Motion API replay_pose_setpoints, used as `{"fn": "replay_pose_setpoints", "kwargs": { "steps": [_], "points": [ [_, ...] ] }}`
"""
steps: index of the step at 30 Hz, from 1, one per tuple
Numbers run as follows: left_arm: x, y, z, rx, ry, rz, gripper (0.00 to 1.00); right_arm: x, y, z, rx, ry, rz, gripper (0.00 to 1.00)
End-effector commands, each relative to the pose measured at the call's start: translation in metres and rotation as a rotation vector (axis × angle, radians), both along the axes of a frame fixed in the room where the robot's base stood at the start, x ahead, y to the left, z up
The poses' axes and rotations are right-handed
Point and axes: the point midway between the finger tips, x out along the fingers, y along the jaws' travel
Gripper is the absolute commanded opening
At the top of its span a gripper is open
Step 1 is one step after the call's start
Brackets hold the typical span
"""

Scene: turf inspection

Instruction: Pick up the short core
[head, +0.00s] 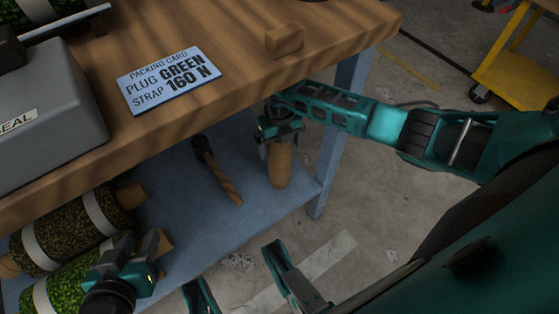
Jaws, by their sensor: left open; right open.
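A plain brown cylinder, which looks like the short core (280,168), stands upright on the blue lower shelf near its right end. My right gripper (280,144) reaches in under the tabletop from the right and points down at the top of the core. Its jaws are open at the core's upper end; I cannot tell whether they touch it. My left gripper (140,252) is at the lower left, open, close to the green turf roll (62,286); its fingers are partly hidden.
The wooden tabletop (230,50) overhangs the blue shelf (185,218); a blue leg (335,145) stands right of the core. A wooden-handled tool (221,176) lies left of the core. A darker turf roll (65,235) lies behind the green one. A packing card (169,80) lies on top.

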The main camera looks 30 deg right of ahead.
Motion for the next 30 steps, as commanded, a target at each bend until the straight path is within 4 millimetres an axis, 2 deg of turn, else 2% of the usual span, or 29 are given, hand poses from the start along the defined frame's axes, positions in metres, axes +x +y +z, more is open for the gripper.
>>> {"fn": "replay_pose_setpoints", "kwargs": {
  "steps": [4, 30],
  "points": [
    [0.0026, -0.0002, 0.0031, -0.001, -0.007, 0.000, 0.43, 0.0003, 0.0000, 0.0014, 0.000, -0.001, 0.000, 0.97],
    [0.0038, 0.0014, 0.0025, 0.000, -0.009, 0.003, 0.43, 0.0004, -0.0001, 0.0017, 0.001, -0.001, 0.000, 0.14]
  ]
}}
